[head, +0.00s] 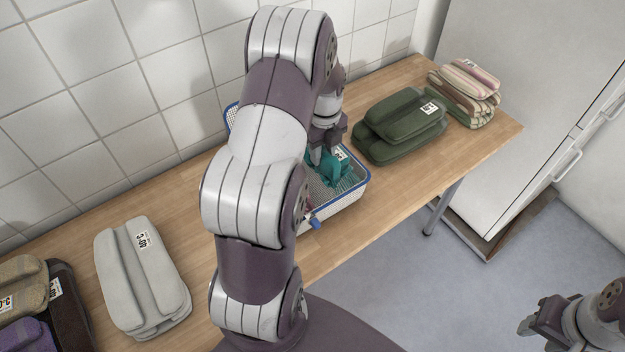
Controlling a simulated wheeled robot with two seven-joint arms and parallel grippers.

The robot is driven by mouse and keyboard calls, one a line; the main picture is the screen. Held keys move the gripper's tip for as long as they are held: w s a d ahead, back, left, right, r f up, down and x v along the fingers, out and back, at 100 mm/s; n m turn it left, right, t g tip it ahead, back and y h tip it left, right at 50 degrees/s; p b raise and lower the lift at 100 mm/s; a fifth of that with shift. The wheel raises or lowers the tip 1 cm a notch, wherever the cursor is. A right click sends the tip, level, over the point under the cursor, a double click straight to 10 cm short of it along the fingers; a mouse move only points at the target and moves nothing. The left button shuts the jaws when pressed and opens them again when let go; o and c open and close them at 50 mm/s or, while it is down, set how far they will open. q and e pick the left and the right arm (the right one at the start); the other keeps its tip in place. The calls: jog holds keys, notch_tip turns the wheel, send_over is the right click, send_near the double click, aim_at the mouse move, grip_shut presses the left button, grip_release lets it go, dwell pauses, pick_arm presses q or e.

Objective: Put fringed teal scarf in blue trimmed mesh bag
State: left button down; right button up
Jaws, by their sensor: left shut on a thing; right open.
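The blue trimmed mesh bag (358,187) is a white, box-shaped open container with a blue rim, on the wooden table; my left arm hides much of its left side. The fringed teal scarf (346,179) is bunched up inside the bag's opening, near its right end. My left gripper (325,160) points down into the bag and is shut on the scarf. Its fingertips are partly hidden by the cloth and arm. My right gripper (533,325) is open and empty at the lower right, over the floor and away from the table.
On the wooden table (187,205), a folded dark green stack (400,126) lies right of the bag, with a striped stack (467,92) beyond it. A folded grey stack (141,275) and brown and purple textiles (25,290) lie left. A white cabinet (520,90) stands right.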

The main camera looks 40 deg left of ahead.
aim_at(324, 148)
pick_arm(q)
notch_tip(324, 148, down, 8)
jog(key=shift+w+f, duration=0.1)
jog(key=shift+f, duration=0.15)
jog(key=c, duration=0.8)
grip_release()
notch_tip(324, 148, up, 12)
jog(key=shift+r, duration=0.1)
jog(key=s+d+r+n, duration=0.1)
jog(key=s+d+n, duration=0.3)
jog(key=n, duration=0.3)
jog(key=s+d+r+n+t, duration=0.1)
jog(key=s+d+n, duration=0.3)
jog(key=d+n, duration=0.3)
jog(key=s+d+n, duration=0.4)
jog(key=d+n, duration=0.2)
jog(key=n, duration=0.1)
jog(key=shift+s+r, duration=0.25)
jog(key=shift+r, duration=0.15)
